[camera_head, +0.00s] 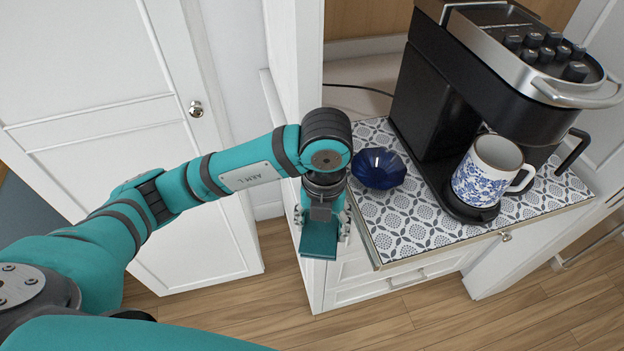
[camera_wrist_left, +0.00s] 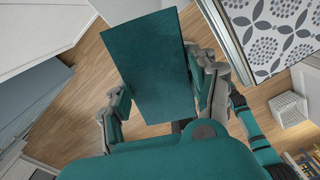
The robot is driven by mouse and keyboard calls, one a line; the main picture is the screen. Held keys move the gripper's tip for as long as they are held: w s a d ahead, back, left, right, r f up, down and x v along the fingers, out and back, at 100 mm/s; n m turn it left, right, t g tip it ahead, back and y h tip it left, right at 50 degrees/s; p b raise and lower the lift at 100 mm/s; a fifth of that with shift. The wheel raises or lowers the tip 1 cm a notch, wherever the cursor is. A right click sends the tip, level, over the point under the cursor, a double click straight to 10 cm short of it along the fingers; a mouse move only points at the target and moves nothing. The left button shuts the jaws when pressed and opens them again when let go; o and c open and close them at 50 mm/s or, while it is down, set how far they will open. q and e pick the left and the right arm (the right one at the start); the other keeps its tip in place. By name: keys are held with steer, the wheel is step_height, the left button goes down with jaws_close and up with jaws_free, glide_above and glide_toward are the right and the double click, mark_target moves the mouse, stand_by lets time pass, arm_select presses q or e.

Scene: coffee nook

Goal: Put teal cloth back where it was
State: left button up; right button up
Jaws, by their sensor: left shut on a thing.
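The teal cloth (camera_head: 320,240) hangs in my left gripper (camera_head: 322,218), just left of the patterned counter's left edge. In the left wrist view the cloth (camera_wrist_left: 148,68) looks like a flat, stiff rectangle. The fingers of my left gripper (camera_wrist_left: 160,100) close on it from both sides. The cloth is in the air over the floor, apart from the counter as far as I can tell. My right gripper is not in view.
A patterned counter top (camera_head: 410,240) holds a dark blue bowl (camera_head: 379,168) near its left edge. A black and silver coffee machine (camera_head: 440,100) stands to the right, with a blue-and-white mug (camera_head: 486,172) on its drip tray. A white door (camera_head: 100,90) stands at left.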

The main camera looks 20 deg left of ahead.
arm_select(q)
steer(key=w+a, duration=0.1)
steer(key=w, duration=0.1)
steer(key=w+p, duration=0.1)
steer(key=w, duration=0.1)
steer(key=w+a, duration=0.1)
steer(key=w, duration=0.1)
steer(key=shift+w+a+f+p, duration=0.1)
steer(key=shift+w+a+p, duration=0.25)
steer(key=shift+w, duration=0.05)
steer(key=w, duration=0.1)
steer(key=w+a+p, duration=0.1)
steer(key=w, duration=0.1)
steer(key=w+a+f, duration=0.1)
steer(key=w, duration=0.1)
steer(key=shift+w+a, duration=0.1)
steer(key=shift+f, duration=0.1)
step_height(320, 180, down, 3)
steer(key=shift+r+p, duration=0.1)
steer(key=shift+p, duration=0.95)
steer(key=shift+f, duration=0.45)
steer(key=o, duration=0.8)
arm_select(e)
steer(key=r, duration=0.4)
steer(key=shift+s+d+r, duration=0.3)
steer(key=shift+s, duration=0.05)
arm_select(q)
steer(key=shift+o, duration=0.2)
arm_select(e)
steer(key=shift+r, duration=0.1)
